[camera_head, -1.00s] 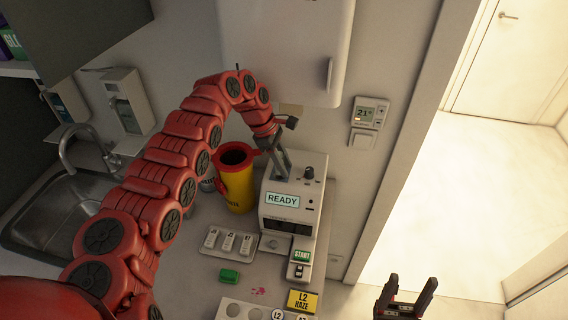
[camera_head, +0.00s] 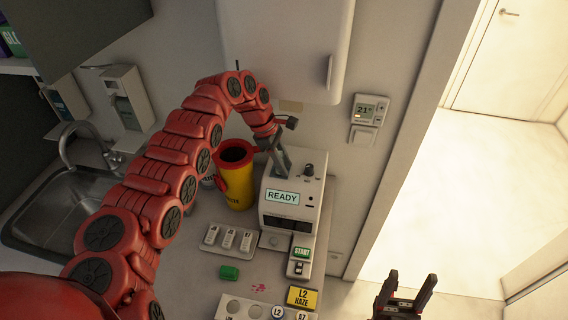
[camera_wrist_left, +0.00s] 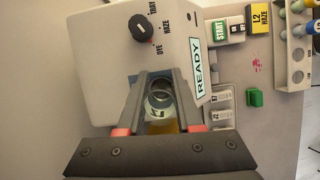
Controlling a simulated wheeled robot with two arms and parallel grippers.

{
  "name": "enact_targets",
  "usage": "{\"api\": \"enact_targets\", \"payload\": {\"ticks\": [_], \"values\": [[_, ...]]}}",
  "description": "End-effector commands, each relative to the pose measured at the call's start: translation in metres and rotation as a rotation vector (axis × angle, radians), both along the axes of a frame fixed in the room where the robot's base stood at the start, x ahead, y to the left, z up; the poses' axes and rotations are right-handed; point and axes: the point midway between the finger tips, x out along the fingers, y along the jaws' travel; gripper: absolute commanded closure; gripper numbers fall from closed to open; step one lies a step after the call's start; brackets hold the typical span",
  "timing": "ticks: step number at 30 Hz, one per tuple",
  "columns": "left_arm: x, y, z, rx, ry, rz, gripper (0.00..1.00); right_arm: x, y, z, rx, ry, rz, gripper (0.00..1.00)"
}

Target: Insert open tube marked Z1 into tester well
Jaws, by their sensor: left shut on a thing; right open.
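The tester (camera_head: 301,187) is a pale box on the counter with a READY screen, a knob and a green START button; it also fills the upper middle of the left wrist view (camera_wrist_left: 98,62). My left gripper (camera_head: 281,160) is at the tester's top, left of the knob. My right gripper (camera_head: 408,292) is open and empty at the lower right.
A yellow bin with a red rim (camera_head: 238,184) stands close left of the tester. In front are a tray of white cassettes (camera_head: 229,240), a green block (camera_head: 229,272), a tube rack (camera_head: 243,309) and a yellow L2 HAZE sign (camera_head: 302,297). A sink (camera_head: 45,215) is at left.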

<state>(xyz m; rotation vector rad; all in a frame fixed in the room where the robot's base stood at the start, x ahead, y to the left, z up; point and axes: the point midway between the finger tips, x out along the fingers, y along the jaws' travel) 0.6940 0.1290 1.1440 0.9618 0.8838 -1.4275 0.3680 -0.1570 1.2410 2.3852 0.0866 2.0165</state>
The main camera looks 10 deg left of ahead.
Motion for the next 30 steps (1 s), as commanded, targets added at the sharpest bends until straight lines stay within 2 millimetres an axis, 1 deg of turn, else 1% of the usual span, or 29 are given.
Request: {"api": "enact_targets", "payload": {"ticks": [1,3,18,30], "values": [[0.000,0.000,0.006,0.000,-0.001,0.000,1.00,0.000,0.000,0.005,0.000,0.000,0.000,0.36],[0.000,0.000,0.010,0.000,-0.001,0.000,1.00,0.000,0.000,0.008,0.000,0.000,0.000,0.36],[0.001,0.000,0.041,0.000,-0.002,0.000,1.00,0.000,0.000,0.025,0.000,0.000,0.000,0.36],[0.000,0.000,0.042,0.000,-0.001,0.000,1.00,0.000,0.000,0.026,0.000,0.000,0.000,0.36]]}}
